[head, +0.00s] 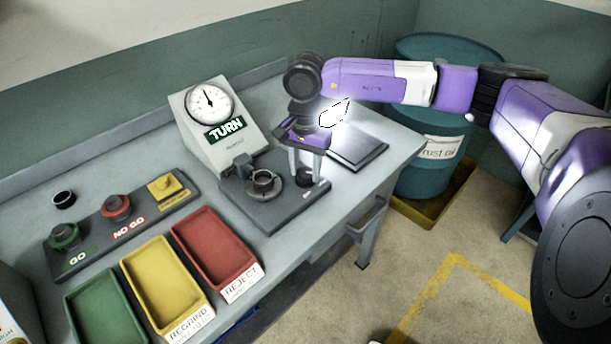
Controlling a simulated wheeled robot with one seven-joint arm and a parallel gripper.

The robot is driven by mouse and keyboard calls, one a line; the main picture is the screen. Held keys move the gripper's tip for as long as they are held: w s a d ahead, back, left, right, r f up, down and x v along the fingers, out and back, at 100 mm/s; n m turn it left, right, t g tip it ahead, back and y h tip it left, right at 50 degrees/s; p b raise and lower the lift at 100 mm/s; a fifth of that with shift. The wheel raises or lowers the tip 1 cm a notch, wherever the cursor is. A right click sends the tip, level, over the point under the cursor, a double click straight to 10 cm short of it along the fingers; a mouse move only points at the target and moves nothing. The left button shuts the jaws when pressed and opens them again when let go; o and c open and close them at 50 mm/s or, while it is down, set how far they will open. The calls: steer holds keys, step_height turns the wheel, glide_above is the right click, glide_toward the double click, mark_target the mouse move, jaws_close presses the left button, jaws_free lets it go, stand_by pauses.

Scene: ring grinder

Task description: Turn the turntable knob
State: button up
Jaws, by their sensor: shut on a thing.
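The turntable knob (304,176) is a small dark knob at the right side of the dark gauge base (262,215). My gripper (305,168) points down over it, with its pale fingers closed around it. The fingers partly hide the knob. To the left on the same base is the turntable (264,186) with a ring standing on it. Behind it, the dial gauge (209,103) has a needle pointing near the top, and its lit display (225,129) reads TURN.
Green (98,285), yellow (130,270) and red (184,236) trays lie at the front left. A dark board (150,190) holds GO and NO GO gauges and a yellow block. A dark flat plate (360,148) lies right of my gripper. A teal drum (432,160) stands beyond the table.

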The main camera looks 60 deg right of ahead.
steer(key=m+b, duration=0.3)
steer(key=m, duration=0.1)
steer(key=shift+f+m+b, duration=0.15)
steer(key=shift+m+b, duration=0.15)
steer(key=shift+b, duration=0.1)
steer(key=m+b, duration=0.3)
steer(key=m, duration=0.1)
steer(key=shift+m, duration=0.3)
steer(key=m+b, duration=0.3)
steer(key=m, duration=0.1)
steer(key=shift+m+b, duration=0.3)
steer(key=shift+b, duration=0.05)
steer(key=shift+r+m+b, duration=0.2)
steer(key=shift+m+b, duration=1.15)
steer(key=shift+m, duration=0.95)
steer(key=o, duration=1.4)
steer(key=shift+c, duration=0.2)
